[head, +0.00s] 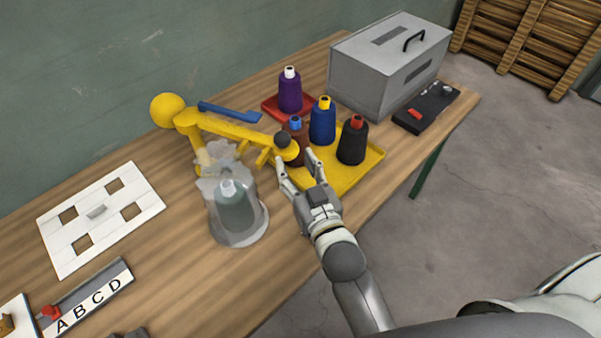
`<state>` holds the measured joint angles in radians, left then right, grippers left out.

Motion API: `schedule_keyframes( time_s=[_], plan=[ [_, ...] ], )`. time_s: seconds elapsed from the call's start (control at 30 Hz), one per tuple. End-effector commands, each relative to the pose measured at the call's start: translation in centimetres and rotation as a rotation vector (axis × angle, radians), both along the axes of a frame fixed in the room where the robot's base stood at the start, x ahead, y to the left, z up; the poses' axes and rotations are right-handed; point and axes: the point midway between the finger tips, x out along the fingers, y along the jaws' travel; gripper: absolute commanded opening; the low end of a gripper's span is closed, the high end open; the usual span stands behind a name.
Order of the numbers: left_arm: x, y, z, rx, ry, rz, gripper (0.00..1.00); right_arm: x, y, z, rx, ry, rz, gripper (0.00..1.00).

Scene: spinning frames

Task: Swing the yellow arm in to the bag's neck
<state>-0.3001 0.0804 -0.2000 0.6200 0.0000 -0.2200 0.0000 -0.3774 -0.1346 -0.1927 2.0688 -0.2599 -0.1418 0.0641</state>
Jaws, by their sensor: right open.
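The yellow arm (237,128) reaches rightward over the wooden table from a yellow post, with a yellow ball at its left end and a dark, yellow-backed knob (284,141) at its right end. The clear bag (252,222) stands in front of the arm with a grey-green spool inside. The bag's neck (218,168) is crumpled and open-looking, close to the yellow post; I cannot tell whether they touch. My right gripper (297,172) is open and empty, its fingers just below the knob and to the right of the bag. My left gripper is not in view.
Several spools stand on a yellow tray (368,165) and a red tray (272,107) behind my right gripper. A grey box (375,80) and a black device (427,108) stand at the back right. A white panel (100,215) and a lettered strip (92,300) lie at left.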

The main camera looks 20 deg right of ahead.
Motion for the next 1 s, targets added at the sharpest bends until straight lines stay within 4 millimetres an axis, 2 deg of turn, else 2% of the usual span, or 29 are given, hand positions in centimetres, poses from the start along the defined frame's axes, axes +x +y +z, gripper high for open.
schedule_keyframes(
  time_s=[0.2,0.57,0.77,0.9,0.93,1.0],
  plan=[
    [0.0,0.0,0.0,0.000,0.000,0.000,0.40,-1.8,-0.2,0.0,-0.001,0.001,0.001,0.47],
    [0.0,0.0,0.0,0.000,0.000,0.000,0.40,-2.1,-0.2,0.0,-0.001,0.000,0.001,0.47],
    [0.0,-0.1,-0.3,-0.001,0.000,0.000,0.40,-1.7,-0.9,-1.0,0.047,0.028,0.003,0.21],
    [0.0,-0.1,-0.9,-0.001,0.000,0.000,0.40,-0.8,-2.8,-3.3,0.176,0.099,0.014,0.03],
    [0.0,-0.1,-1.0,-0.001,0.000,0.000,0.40,-0.6,-3.3,-3.8,0.215,0.119,0.017,0.00],
    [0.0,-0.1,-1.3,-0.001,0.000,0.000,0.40,0.0,-4.5,-5.0,0.302,0.166,0.025,0.00]
  ],
)
